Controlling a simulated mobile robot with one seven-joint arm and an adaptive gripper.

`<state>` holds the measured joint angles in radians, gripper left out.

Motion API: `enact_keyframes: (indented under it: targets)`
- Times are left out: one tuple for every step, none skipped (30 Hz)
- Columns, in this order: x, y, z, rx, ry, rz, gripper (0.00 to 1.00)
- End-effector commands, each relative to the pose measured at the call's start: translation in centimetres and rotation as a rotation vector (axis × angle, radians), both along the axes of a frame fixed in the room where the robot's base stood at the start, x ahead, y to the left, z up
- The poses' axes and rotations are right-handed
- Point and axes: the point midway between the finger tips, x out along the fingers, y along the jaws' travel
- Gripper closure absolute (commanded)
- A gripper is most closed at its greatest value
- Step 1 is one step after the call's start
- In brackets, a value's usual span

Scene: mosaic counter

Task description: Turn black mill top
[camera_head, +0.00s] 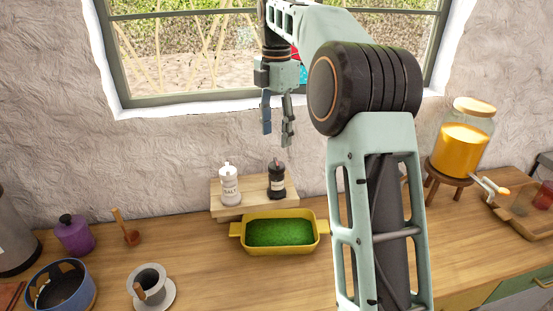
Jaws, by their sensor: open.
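The black mill (277,181) stands upright on a small wooden stand on the counter. Its narrow top points up. A white salt mill (229,185) marked "SALT" stands to its left on the same stand (240,208). My gripper (277,140) hangs above the black mill, pointing down. Its fingers are apart and nothing is between them. A gap shows between the fingertips and the mill's top.
A yellow dish (322,228) with green contents sits in front of the stand. A purple pot (74,234), a blue container (59,284) and a cup on a saucer (150,283) are at the left. A glass dispenser (463,138) stands at the right. The wall and window are behind.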

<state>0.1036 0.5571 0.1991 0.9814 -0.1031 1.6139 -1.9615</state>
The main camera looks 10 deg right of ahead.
Motion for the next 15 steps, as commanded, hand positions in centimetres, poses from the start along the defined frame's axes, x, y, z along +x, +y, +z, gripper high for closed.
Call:
enact_keyframes:
  targets:
    - [-0.1, 0.0, -1.0, -0.001, 0.003, -0.001, 0.5]
    - [-0.1, 0.0, -1.5, -0.001, 0.002, -0.001, 0.5]
    - [-0.1, 0.0, -2.3, -0.001, 0.003, -0.001, 0.5]
    - [-0.1, 0.0, -2.9, -0.001, 0.003, -0.002, 0.5]
    - [-0.1, 0.0, -3.4, -0.001, 0.002, -0.002, 0.5]
    - [-0.2, 0.0, -4.2, -0.001, 0.003, -0.002, 0.5]
    - [-0.1, 0.0, -4.8, -0.002, 0.001, -0.002, 0.5]
    - [-0.1, 0.0, -5.3, -0.001, 0.003, -0.002, 0.5]
    - [-0.1, 0.0, -6.0, -0.002, 0.001, -0.002, 0.5]
    - [-0.1, 0.0, -6.5, -0.001, 0.002, -0.002, 0.5]
    - [-0.1, 0.0, -6.9, -0.001, 0.0, -0.002, 0.5]
    - [-0.1, 0.0, -7.5, -0.002, 0.001, -0.002, 0.5]
    - [-0.1, 0.0, -7.8, -0.001, 0.0, -0.002, 0.5]
    - [0.0, 0.0, -8.1, -0.002, -0.001, -0.003, 0.5]
    - [-0.1, 0.0, -8.5, -0.001, 0.0, -0.003, 0.5]
